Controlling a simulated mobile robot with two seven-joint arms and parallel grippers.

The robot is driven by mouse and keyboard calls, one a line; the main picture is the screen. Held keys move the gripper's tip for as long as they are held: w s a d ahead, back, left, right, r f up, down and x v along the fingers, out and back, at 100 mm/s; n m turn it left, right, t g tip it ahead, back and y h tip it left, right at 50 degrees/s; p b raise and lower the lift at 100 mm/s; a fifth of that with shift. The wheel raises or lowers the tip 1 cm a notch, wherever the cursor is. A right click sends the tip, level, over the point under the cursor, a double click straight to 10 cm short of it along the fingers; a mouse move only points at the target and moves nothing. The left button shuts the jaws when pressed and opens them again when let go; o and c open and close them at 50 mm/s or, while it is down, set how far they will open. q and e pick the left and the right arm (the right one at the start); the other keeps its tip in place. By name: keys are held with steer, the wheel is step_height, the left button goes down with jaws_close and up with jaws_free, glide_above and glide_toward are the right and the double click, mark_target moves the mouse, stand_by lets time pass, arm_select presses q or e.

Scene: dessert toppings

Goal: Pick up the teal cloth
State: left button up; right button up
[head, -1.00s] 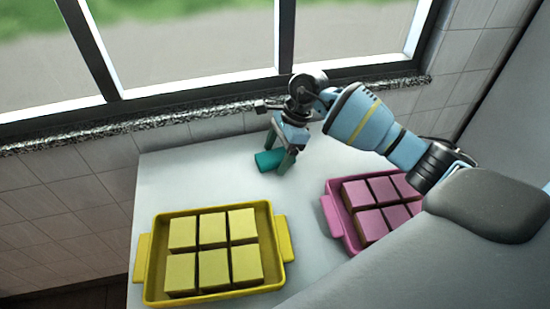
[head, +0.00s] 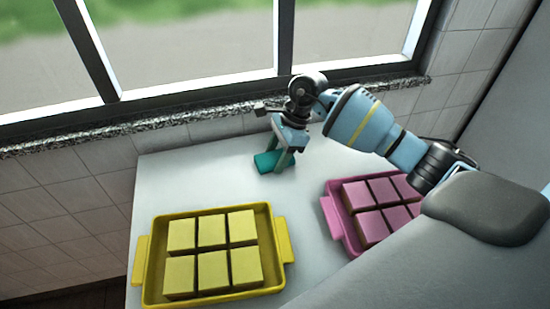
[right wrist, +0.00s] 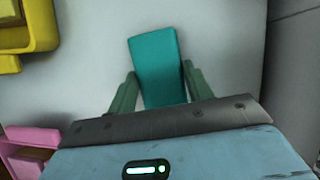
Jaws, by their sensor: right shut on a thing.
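The teal cloth (head: 266,161) is a small folded block on the white table, near its back edge by the window. It also shows in the right wrist view (right wrist: 156,62), lying upright in the picture between the fingers. My right gripper (head: 280,165) points down at the cloth in the head view. In the right wrist view its two green fingers (right wrist: 156,85) stand on either side of the cloth's near part and are shut on it. The cloth's nearest end is hidden by the gripper body. My left gripper is not in view.
A yellow tray (head: 281,240) with several yellow square pieces stands at the front left of the table. A pink tray (head: 333,217) with several pink pieces stands at the right, under my right arm. The window wall (head: 190,132) is close behind the cloth. The table between is clear.

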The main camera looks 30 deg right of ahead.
mark_target(277, 156)
step_height(277, 156, up, 10)
steer(key=shift+r, duration=0.2)
stand_by(0.3)
steer(key=o, duration=0.3)
steer(key=shift+c, duration=1.1)
